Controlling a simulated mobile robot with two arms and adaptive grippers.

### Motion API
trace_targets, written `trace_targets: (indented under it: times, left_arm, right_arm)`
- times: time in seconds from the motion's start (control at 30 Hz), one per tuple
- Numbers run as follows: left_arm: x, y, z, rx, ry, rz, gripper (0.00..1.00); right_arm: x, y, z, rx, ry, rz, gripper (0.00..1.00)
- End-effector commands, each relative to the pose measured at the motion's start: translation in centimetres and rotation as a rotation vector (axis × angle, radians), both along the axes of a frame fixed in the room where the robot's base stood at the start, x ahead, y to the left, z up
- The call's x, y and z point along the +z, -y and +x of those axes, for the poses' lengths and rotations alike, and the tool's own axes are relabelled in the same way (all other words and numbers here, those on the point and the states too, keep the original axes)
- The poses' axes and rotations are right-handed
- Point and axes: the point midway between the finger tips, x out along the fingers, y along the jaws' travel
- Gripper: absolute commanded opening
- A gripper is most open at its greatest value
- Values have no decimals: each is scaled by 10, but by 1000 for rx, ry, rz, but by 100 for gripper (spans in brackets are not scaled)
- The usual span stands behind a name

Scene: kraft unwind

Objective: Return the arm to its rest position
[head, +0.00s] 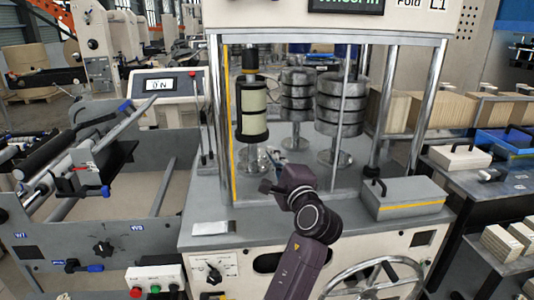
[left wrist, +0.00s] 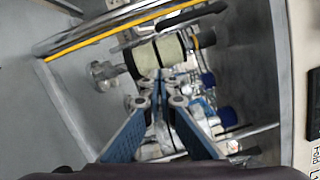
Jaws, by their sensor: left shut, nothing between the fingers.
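My left arm (head: 301,215) rises from the bottom middle of the head view, with its wrist in front of the machine's open bay. The left gripper (left wrist: 161,78) shows clearly in the left wrist view. Its two blue-padded fingers meet at the tips, shut and empty. In the head view the fingers are small and mostly hidden by the wrist. Behind them stands a cream roll on a dark spindle (head: 252,110), which also shows beyond the fingertips in the left wrist view (left wrist: 170,50). I cannot tell the gap between them. My right gripper is not in view.
Metal posts (head: 221,120) frame the bay, and stacked grey discs (head: 342,103) stand inside it. A grey box with a black handle (head: 402,197) sits on the right ledge. A handwheel (head: 375,283) is below. A roller frame (head: 75,185) is at left.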

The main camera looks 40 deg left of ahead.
Motion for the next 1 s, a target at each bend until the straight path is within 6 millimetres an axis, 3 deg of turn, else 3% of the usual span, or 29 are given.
trace_targets:
  times: [0.33,0.43,0.57,0.67,0.8,0.9,1.0]
  left_arm:
    - [-2,7,-5,0,0,-5,0]
    - [-21,10,-8,-22,10,-55,0]
    - [-86,24,-21,-89,48,-245,0]
    - [-155,46,-43,-137,75,-473,0]
    - [-241,91,-89,-150,81,-811,0]
    - [-291,128,-131,-118,61,-1043,0]
    - [-325,162,-172,-63,30,-1230,0]
  right_arm:
    - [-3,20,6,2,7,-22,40]
    - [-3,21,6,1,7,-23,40]
    - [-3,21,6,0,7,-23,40]
    - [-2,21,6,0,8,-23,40]
    - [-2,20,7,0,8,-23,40]
    - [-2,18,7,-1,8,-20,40]
    - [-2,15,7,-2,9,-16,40]
